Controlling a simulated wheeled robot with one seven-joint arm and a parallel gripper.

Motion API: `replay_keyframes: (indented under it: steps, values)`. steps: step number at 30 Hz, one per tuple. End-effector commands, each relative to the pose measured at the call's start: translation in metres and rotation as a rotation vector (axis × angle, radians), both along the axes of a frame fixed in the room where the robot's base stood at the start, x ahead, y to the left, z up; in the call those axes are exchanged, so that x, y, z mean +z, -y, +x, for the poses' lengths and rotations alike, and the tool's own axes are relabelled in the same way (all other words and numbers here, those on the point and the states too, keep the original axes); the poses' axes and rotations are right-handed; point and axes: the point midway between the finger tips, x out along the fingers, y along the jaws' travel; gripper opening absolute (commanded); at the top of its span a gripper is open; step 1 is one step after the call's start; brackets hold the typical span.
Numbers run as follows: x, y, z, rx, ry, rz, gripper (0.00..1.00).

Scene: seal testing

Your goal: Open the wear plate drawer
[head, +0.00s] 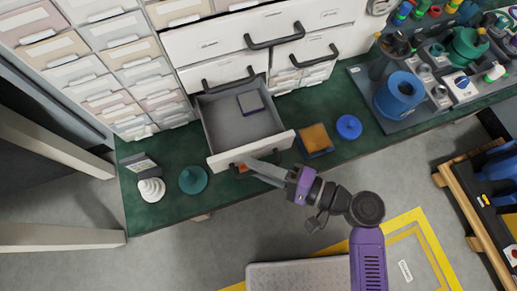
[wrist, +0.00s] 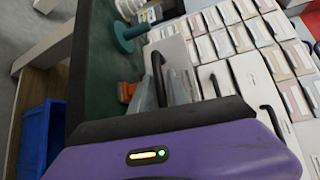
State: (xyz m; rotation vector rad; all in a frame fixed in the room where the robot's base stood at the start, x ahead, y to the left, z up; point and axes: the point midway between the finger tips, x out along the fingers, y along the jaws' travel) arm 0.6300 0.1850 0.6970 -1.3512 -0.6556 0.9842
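A grey drawer (head: 238,132) stands pulled out from the white cabinet over the green bench, with a small dark-edged block (head: 250,102) lying inside near its back. I cannot read its label. My gripper (head: 252,166) is at the outer front of this drawer, right of its middle. In the wrist view, the grey fingers (wrist: 165,90) close around the black handle (wrist: 157,68) on the white drawer front (wrist: 174,52). The grip itself is partly hidden by the fingers.
Closed drawers with black handles (head: 275,40) are above and beside it. A teal knob-like part (head: 193,180), a white stacked part (head: 151,190), an orange-topped tray (head: 315,138) and a blue disc (head: 349,127) lie on the bench. A blue cylinder (head: 399,92) stands at right.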

Motion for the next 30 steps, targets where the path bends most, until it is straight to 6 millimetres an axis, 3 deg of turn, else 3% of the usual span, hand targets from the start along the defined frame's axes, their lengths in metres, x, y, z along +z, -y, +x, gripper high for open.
replay_keyframes:
  steps: [15,30]
  values:
    - [0.01,0.061,-0.032,-0.003,-0.001,-0.001,0.21]
    - [0.011,0.067,-0.036,-0.002,0.0,-0.001,0.21]
